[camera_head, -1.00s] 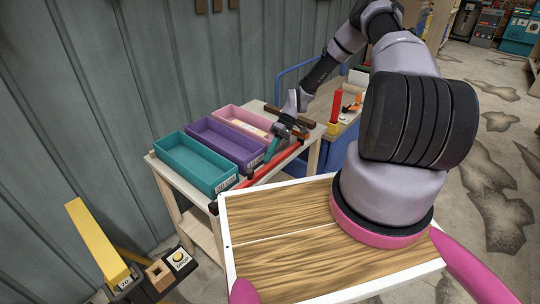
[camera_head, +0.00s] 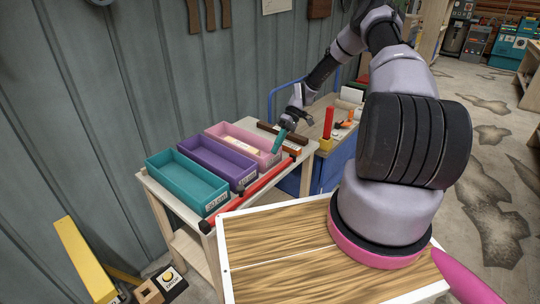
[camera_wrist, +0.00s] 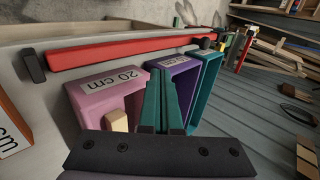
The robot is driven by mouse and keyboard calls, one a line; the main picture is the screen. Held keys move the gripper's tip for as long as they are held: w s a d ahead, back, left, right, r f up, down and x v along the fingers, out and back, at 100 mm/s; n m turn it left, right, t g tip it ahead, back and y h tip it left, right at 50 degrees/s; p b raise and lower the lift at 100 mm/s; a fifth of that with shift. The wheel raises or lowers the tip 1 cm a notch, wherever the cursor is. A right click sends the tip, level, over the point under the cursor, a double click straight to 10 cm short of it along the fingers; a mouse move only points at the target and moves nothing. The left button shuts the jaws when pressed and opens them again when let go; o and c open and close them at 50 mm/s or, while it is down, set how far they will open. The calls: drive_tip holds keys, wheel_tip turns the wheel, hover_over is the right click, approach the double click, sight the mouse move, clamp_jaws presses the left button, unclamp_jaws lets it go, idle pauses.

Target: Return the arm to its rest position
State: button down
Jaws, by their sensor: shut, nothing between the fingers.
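My gripper (camera_head: 279,141), with teal fingers, hangs at the right end of the pink tray (camera_head: 223,129) in the head view. In the wrist view, my gripper (camera_wrist: 166,92) has its two fingers side by side, shut and empty, in front of the purple tray (camera_wrist: 190,82). My arm reaches from my base at the right over to the work table. A pale wood block (camera_wrist: 117,121) shows in the pink tray, just left of the fingers. Whether the fingers touch a tray cannot be told.
The table also holds a teal tray (camera_head: 187,182) and a red bar (camera_head: 262,182) along its front edge. A blue cart (camera_head: 337,165) with tools stands behind. A yellow beam (camera_head: 85,262) is at lower left. Open floor (camera_head: 495,190) lies at right.

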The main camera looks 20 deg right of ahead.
drive_tip(key=shift+w+d+r, duration=0.1)
drive_tip(key=shift+w+d, duration=0.05)
drive_tip(key=shift+d, duration=0.05)
drive_tip(key=s+r+m+t+h, duration=0.2)
drive_tip(key=s+r+t+h, duration=0.1)
drive_tip(key=r, duration=1.3)
drive_tip(key=s+r+m+t+h, duration=0.2)
drive_tip(key=s+r+m, duration=0.15)
drive_tip(key=r, duration=1.25)
drive_tip(key=s+r+m+t, duration=0.3)
drive_tip(key=s+r, duration=0.4)
drive_tip(key=s, duration=0.3)
drive_tip(key=s+r+m+t, duration=0.3)
drive_tip(key=s+r, duration=0.4)
drive_tip(key=s, duration=0.4)
drive_tip(key=shift+r+t, duration=0.3)
drive_tip(key=shift+t, duration=0.4)
